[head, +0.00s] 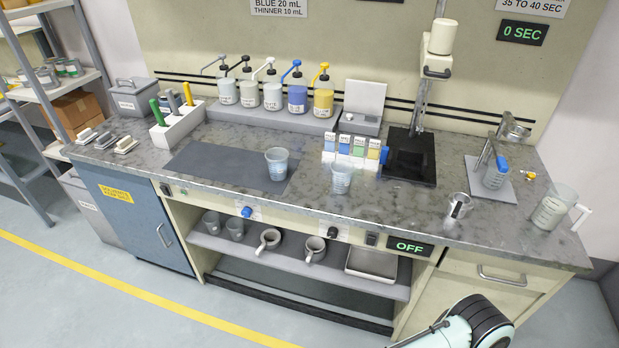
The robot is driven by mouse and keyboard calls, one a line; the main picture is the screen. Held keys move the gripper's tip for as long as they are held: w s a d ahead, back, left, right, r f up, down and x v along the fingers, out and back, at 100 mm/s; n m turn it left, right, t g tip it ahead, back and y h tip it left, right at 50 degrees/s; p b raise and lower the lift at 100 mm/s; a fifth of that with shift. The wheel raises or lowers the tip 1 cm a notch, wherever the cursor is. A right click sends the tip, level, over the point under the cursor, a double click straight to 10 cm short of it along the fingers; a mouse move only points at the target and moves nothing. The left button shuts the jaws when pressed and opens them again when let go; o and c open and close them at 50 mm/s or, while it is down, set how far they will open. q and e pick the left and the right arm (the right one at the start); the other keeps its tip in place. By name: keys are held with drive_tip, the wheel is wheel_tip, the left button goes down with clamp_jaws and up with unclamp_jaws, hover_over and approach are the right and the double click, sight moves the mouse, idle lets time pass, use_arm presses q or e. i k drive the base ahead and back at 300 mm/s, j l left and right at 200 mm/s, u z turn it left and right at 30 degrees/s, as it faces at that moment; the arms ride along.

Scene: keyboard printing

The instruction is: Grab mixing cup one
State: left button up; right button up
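Two clear graduated cups stand upright on the counter. One cup (277,165) is on the right part of the dark grey mat (215,166). The other cup (341,178) stands to its right on the bare stone top. No readable label tells me which is mixing cup one. More cups (211,222) stand on the shelf below the counter, at its left end. Part of my arm shows at the bottom right, apart from the cups. Neither gripper shows.
Pump bottles (272,95) line the back. Small labelled boxes (358,150) stand behind the right cup, left of a mixer stand (408,158). The counter's front edge is mostly clear.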

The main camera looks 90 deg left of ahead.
sight(342, 170)
drive_tip(key=u, duration=3)
